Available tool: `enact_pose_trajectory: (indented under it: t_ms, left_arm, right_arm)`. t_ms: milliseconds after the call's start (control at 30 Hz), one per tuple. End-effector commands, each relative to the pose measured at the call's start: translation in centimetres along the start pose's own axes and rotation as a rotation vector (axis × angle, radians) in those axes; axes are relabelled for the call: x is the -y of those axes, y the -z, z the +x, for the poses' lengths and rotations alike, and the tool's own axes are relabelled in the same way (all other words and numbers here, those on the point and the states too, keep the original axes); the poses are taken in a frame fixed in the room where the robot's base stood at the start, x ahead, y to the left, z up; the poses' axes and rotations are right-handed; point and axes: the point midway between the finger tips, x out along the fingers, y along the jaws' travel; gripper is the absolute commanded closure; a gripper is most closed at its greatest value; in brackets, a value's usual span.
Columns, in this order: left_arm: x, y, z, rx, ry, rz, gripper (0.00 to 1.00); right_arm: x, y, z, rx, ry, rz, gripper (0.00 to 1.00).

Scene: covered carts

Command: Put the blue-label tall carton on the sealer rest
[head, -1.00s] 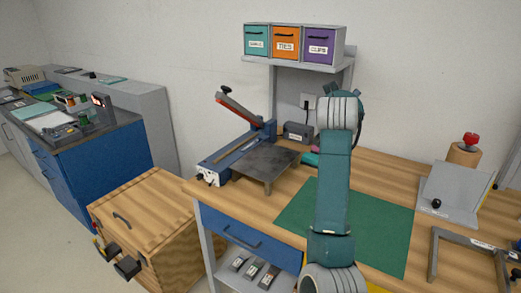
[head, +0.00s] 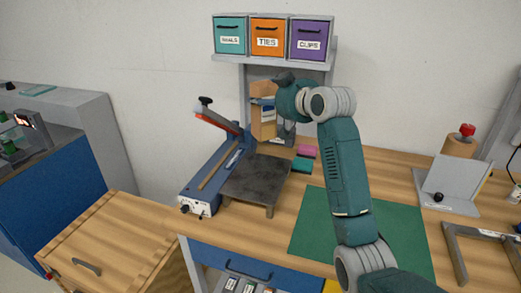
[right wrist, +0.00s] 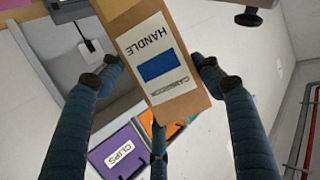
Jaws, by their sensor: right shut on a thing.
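The tall brown carton (head: 262,122) is held in the air in front of the back shelf, roughly upright. In the right wrist view the carton (right wrist: 148,22) shows a white label with a blue block and the word HANDLE. My right gripper (right wrist: 158,72) has its dark fingers around the carton; in the head view the gripper (head: 268,103) is partly hidden by its wrist. The sealer rest (head: 256,180), a dark metal plate on legs, stands bare beside the blue sealer (head: 208,172). The carton is above and behind it. My left gripper is not in view.
The sealer's raised arm (head: 215,121) stands left of the carton. Teal, orange and purple bins (head: 269,37) sit on the shelf above. A green mat (head: 312,225) lies on the bench, and a grey angled fixture (head: 450,184) stands at right. A wooden cart (head: 115,240) is at lower left.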

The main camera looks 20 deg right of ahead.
Motion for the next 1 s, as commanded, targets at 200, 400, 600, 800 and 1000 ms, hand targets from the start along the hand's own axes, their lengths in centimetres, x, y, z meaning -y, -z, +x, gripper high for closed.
enact_pose_trajectory:
  t_ms: [200,400,600,800,1000]
  left_arm:
    - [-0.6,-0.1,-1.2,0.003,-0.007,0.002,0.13]
    - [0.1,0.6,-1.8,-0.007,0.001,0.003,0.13]
    - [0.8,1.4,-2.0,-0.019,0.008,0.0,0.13]
    - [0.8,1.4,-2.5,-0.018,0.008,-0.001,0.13]
    - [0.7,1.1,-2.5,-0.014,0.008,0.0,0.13]
  right_arm:
    - [0.0,-5.8,1.6,0.004,0.0,0.004,0.74]
    - [0.0,-9.7,2.8,0.001,-0.001,0.004,0.74]
    - [-0.1,-11.3,3.3,-0.001,-0.001,0.003,0.74]
    - [0.0,-14.1,4.2,0.001,0.0,0.003,0.74]
    - [-0.1,-14.9,4.4,-0.003,-0.002,0.002,0.74]
